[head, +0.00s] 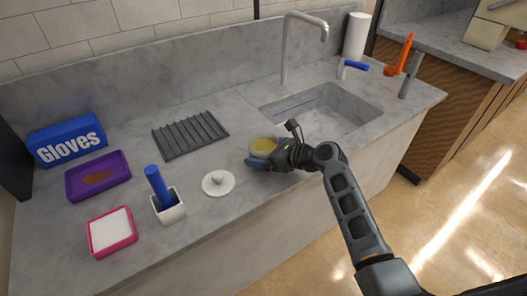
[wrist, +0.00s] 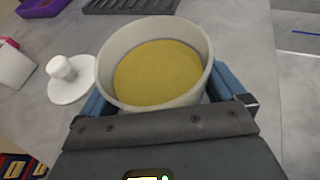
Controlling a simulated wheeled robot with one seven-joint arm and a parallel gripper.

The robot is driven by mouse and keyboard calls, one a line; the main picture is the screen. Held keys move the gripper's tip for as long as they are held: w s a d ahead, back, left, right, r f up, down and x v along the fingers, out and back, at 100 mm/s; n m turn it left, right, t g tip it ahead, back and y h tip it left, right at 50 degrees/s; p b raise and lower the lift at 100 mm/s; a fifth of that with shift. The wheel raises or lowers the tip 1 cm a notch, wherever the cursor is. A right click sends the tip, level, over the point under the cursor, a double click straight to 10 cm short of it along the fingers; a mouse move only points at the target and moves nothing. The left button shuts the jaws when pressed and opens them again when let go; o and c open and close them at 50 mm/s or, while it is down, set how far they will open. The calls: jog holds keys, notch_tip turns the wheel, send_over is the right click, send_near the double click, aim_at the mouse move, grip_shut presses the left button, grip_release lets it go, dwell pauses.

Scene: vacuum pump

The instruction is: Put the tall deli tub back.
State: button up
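A round, cream-white open tub (head: 264,145) with yellow contents is at my gripper, left of the sink's front corner; it appears to be the deli tub. In the wrist view the tub (wrist: 155,65) fills the space between the two blue fingers of my gripper (wrist: 160,95). The fingers lie against its sides, and it looks upright. In the head view one blue finger of my gripper (head: 262,162) shows at the tub's front. The tub's lower part is hidden, so I cannot tell whether it touches the counter.
A white knobbed lid (head: 218,183) lies left of the tub. A ribbed grey mat (head: 190,134), a white holder with a blue handle (head: 160,187), a pink tray (head: 111,232), a purple tray (head: 98,177) and a gloves box (head: 67,141) stand further left. The sink (head: 325,108) is right.

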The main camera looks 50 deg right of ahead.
jog(key=shift+s+r, duration=0.1)
jog(key=shift+r, duration=0.05)
jog(key=v, duration=1.1)
jog(key=shift+s+r, duration=0.15)
jog(key=shift+s, duration=0.2)
jog(key=s+a+f+n+g+h, duration=0.1)
jog(key=s+a+f+n+h, duration=0.15)
jog(key=s+a+n, duration=0.45)
jog(key=s+a+f+n+g+h, duration=0.1)
jog(key=s+a+f+n, duration=0.2)
jog(key=s+a+n, duration=0.45)
jog(key=s+a+r+n+t, duration=0.1)
jog(key=s+a+r+n, duration=0.2)
jog(key=s+r+n, duration=0.1)
jog(key=s+a+r+n+t+y, duration=0.1)
jog(key=s+a+r+n, duration=0.2)
jog(key=r+n, duration=0.3)
jog(key=s+a+r+n+t+y, duration=0.1)
jog(key=s+a+r+n, duration=0.2)
jog(key=n, duration=0.7)
jog(key=shift+s+a+r+t, duration=0.25)
jog(key=shift+s+r+t, duration=0.05)
jog(key=shift+s+r, duration=0.65)
